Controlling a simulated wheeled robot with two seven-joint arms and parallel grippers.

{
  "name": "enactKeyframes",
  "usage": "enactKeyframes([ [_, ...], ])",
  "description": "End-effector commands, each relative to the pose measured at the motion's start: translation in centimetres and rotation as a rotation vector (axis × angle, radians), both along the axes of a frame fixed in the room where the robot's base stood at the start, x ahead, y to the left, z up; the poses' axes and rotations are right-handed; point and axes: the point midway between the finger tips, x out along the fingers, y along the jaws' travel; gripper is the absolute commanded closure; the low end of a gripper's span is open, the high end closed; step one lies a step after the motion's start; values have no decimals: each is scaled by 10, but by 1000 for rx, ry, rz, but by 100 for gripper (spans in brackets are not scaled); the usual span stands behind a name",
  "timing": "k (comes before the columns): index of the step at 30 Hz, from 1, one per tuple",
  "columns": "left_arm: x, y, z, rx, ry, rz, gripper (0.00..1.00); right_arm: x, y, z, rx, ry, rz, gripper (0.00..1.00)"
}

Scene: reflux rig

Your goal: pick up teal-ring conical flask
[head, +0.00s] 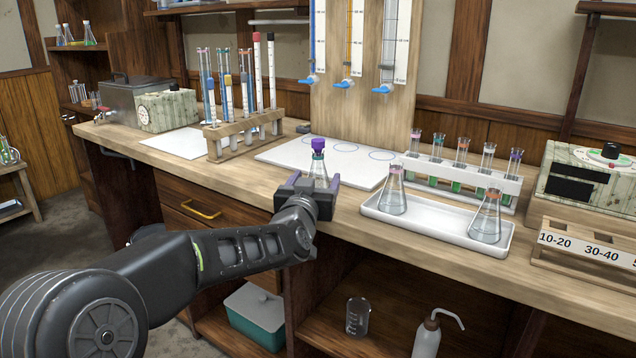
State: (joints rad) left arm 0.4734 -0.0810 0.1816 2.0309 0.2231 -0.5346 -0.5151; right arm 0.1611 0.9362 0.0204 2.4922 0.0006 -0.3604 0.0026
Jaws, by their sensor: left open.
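A clear conical flask (318,168) with a purple stopper and what looks like a teal ring at its neck stands upright at the front of the white board. My left gripper (314,181) is at the bench's front edge, open, with its fingers on either side of the flask's lower body. The gripper hides the flask's base, and I cannot tell whether the fingers touch the glass. My right gripper is not in view.
A white tray (440,232) to the right holds a pink-ring flask (393,194) and an orange-ring flask (486,220). A test tube rack (462,178) stands behind it. A wooden rack (240,135) with tall tubes stands left. The white board (365,172) is mostly clear.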

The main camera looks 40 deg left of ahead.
Motion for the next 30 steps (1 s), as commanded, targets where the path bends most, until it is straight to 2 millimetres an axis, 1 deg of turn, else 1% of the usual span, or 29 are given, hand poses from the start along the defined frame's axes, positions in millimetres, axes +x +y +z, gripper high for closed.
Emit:
enactKeyframes([
  [2,11,7,-3,-2,2,0,31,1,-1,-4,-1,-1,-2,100],
  [4,21,11,-2,-2,1,-1,31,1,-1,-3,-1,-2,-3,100],
  [8,31,16,-1,0,1,-1,31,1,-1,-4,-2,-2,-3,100],
  [26,31,16,-1,0,1,-1,31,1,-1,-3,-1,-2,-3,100],
  [30,31,16,-1,-1,0,-1,42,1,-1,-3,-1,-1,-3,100],
])
